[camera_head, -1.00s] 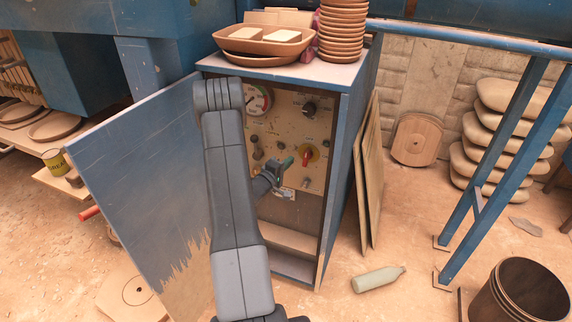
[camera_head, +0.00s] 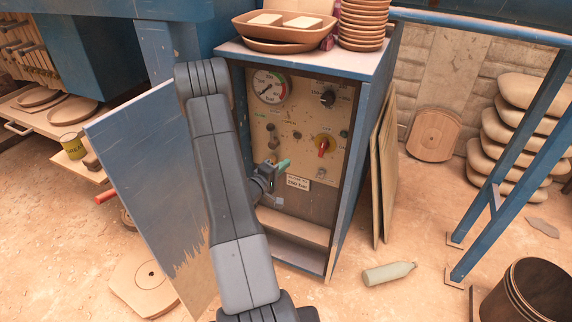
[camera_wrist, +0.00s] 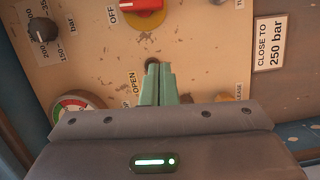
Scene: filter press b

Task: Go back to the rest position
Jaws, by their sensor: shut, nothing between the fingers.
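My gripper (camera_head: 282,166) is in front of the control panel (camera_head: 310,117) inside the open blue cabinet. In the wrist view its green fingers (camera_wrist: 158,84) are together, with nothing between them. Their tips point at the panel near a dark round hole or knob and the word OPEN; I cannot tell whether they touch it. A red switch (camera_head: 322,147) on a yellow plate, a black knob (camera_head: 327,99) and a pressure gauge (camera_head: 270,87) show on the panel. My arm hides part of the panel's left side.
The cabinet door (camera_head: 150,190) stands open on the left, close to my arm. Bowls (camera_head: 284,46) and stacked dishes (camera_head: 362,24) stand on the cabinet top. Boards (camera_head: 383,170) lean at its right side. A bottle (camera_head: 389,273) and a barrel (camera_head: 527,292) are on the floor at right.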

